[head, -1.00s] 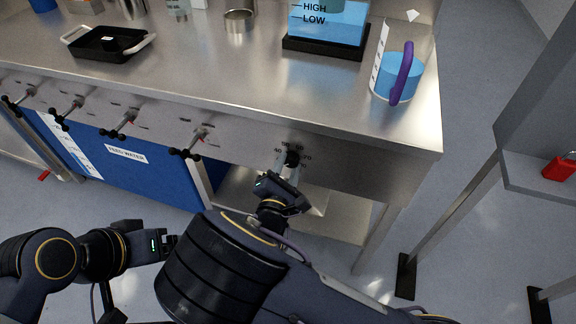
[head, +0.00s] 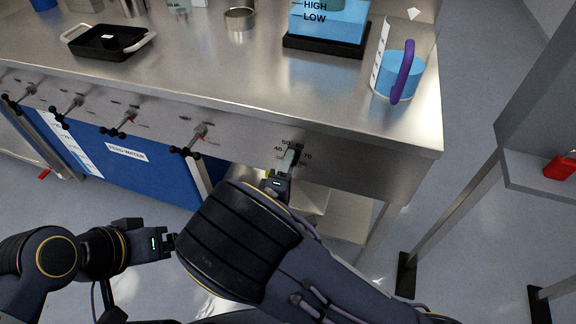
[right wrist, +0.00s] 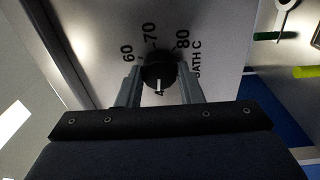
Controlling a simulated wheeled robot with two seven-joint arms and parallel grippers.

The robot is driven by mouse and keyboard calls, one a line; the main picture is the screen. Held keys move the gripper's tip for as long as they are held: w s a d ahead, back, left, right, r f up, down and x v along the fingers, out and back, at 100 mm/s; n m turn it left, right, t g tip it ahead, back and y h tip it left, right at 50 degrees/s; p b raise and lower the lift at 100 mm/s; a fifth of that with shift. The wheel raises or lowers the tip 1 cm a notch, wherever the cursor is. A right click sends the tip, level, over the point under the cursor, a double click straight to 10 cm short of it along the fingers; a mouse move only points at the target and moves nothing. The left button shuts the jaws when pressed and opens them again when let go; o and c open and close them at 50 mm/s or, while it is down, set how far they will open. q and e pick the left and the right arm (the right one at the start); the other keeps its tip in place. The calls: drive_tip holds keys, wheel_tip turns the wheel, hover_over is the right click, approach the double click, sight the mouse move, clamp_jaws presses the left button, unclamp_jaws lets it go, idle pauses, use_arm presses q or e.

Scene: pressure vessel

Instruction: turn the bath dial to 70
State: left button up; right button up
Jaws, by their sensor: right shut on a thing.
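The bath dial is a round black knob (right wrist: 159,70) with a white mark, on the steel front panel. In the right wrist view, figures 60, 70 and 80 and "BATH C" show around it. My right gripper (right wrist: 160,90) is shut on the knob, one finger on each side. In the head view the right gripper (head: 290,159) covers much of the dial. My left gripper (head: 172,244) is low at the left, away from the panel; its finger opening is unclear.
Several black-handled valves (head: 187,152) line the panel to the left. On the steel bench (head: 200,75) stand a black tray (head: 110,43), a blue tank (head: 328,22) and a jug with a purple handle (head: 404,72). A grey stand (head: 540,175) is at the right.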

drive_tip(key=shift+m+g+h+b, duration=0.35)
drive_tip(key=shift+m+b, duration=4.65)
drive_tip(key=shift+m, duration=3.3)
drive_tip(key=shift+m+g+h+b, duration=0.3)
drive_tip(key=shift+m+b, duration=4.65)
drive_tip(key=shift+m, duration=3.35)
drive_tip(key=o, duration=1)
drive_tip(key=shift+r, duration=0.1)
